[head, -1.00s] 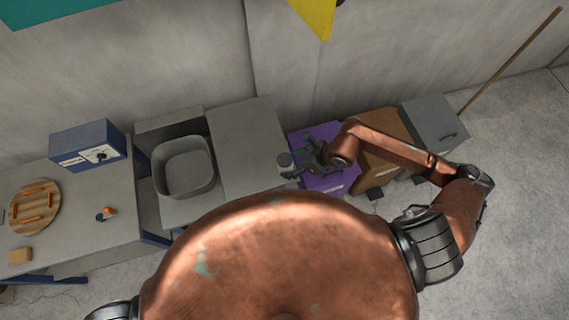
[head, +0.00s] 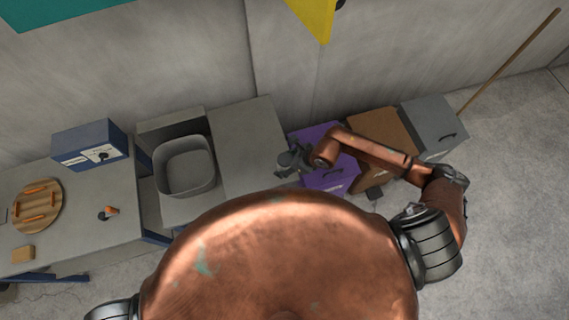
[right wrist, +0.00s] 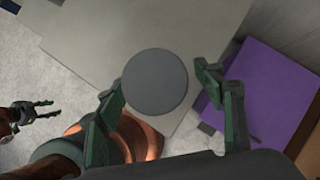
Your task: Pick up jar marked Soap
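A jar with a round dark grey lid (right wrist: 155,82) stands near the table's corner, seen from above in the right wrist view. No marking on it can be read from here. My right gripper (right wrist: 158,78) is open, with one green finger on each side of the lid and gaps visible in this view. In the head view my right gripper (head: 286,161) is over the jar and largely hides it. My left gripper (right wrist: 46,109) shows at the left of the right wrist view, fingers apart and empty; it is not in the head view.
The jar's grey table (head: 243,135) is otherwise bare, beside a grey bin (head: 185,168). Purple (head: 323,178), brown (head: 388,130) and grey boxes (head: 432,122) stand to the right. A workbench (head: 85,205) at the left holds a blue device (head: 88,146) and a round wooden board (head: 37,207).

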